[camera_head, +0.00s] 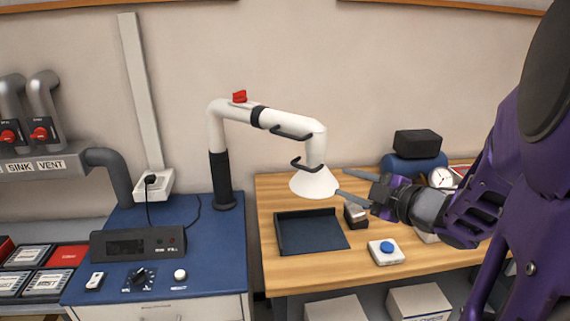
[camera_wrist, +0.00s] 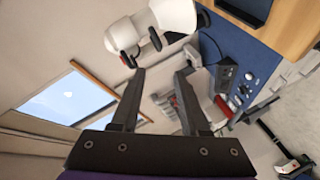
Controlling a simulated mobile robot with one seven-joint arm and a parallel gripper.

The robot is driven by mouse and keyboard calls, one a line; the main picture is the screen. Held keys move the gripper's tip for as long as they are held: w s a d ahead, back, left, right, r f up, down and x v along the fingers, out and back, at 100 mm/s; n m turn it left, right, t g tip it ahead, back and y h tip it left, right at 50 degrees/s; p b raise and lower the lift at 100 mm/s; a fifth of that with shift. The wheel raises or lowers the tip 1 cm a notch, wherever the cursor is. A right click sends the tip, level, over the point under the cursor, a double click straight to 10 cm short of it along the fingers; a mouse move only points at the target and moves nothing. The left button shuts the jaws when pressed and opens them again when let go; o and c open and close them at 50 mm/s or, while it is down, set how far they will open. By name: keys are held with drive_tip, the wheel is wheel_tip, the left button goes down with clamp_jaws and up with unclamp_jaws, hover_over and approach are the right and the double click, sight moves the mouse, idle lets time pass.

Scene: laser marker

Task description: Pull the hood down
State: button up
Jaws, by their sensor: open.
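The hood is a white cone (camera_head: 314,183) at the end of a white jointed arm (camera_head: 285,122), hanging above the wooden table. Black curved handles (camera_head: 306,165) sit on the arm just above the cone and along its last section. My gripper (camera_head: 341,182) is just right of the cone in the head view, with its two fingers apart and pointing toward it. Whether a finger touches the cone is unclear. In the wrist view, the white arm and a dark handle (camera_wrist: 155,38) lie above the open, empty fingers (camera_wrist: 160,73).
A dark tray (camera_head: 310,233) lies on the table under the hood. A blue-button box (camera_head: 386,252), a small dark block (camera_head: 355,216) and a clock (camera_head: 441,177) stand nearby. A blue cabinet (camera_head: 185,225) with a black control box (camera_head: 138,244) is at left.

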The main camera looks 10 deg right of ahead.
sight(309, 170)
drive_tip(key=b+x, duration=0.3)
drive_tip(key=x, duration=1.2)
drive_tip(key=shift+w+a, duration=0.2)
drive_tip(key=shift+w, duration=0.1)
clamp_jaws()
drive_tip(key=shift+d+f, duration=0.1)
idle(0.5)
